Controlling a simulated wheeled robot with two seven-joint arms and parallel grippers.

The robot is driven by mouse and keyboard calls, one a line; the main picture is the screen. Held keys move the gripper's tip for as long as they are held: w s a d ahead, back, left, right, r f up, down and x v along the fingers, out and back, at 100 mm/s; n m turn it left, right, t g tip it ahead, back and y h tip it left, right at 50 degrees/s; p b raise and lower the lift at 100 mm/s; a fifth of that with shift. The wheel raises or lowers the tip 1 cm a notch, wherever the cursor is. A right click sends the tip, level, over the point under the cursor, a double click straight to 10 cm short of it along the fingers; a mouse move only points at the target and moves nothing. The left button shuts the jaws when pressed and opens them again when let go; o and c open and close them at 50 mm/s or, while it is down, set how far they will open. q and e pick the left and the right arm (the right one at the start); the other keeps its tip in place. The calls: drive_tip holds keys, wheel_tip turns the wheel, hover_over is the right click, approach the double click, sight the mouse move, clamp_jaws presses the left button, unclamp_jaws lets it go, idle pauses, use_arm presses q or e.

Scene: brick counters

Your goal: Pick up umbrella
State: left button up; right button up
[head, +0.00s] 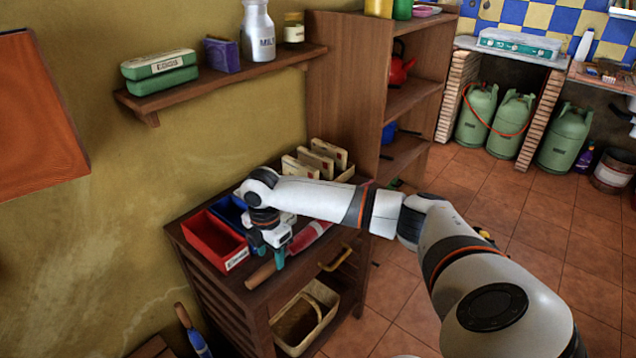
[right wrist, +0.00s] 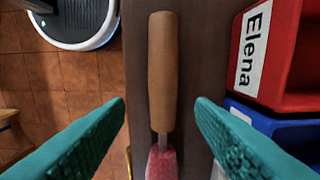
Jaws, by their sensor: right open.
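A red umbrella (head: 310,236) with a brown wooden handle (head: 262,276) lies on top of the dark wooden cabinet, along its front edge. My right gripper (head: 269,256) points down over the umbrella near its handle. In the right wrist view, the open green-blue fingers (right wrist: 161,108) stand on either side of the line of the handle (right wrist: 163,60), with clear gaps. The red cloth (right wrist: 161,165) begins at the lower edge of that view. Part of the umbrella is hidden behind my arm in the head view. My left gripper is not in view.
A red bin (head: 213,240), labelled Elena in the right wrist view (right wrist: 290,60), stands close beside the handle. A blue bin (head: 230,211) is behind it. A shelf (head: 220,80) hangs above. A yellow handle (head: 338,258) and a pale basket (head: 305,322) are lower down.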

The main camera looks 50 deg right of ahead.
sight(272, 262)
drive_tip(key=shift+w+d+f, duration=0.15)
drive_tip(key=shift+f, duration=1.8)
clamp_jaws()
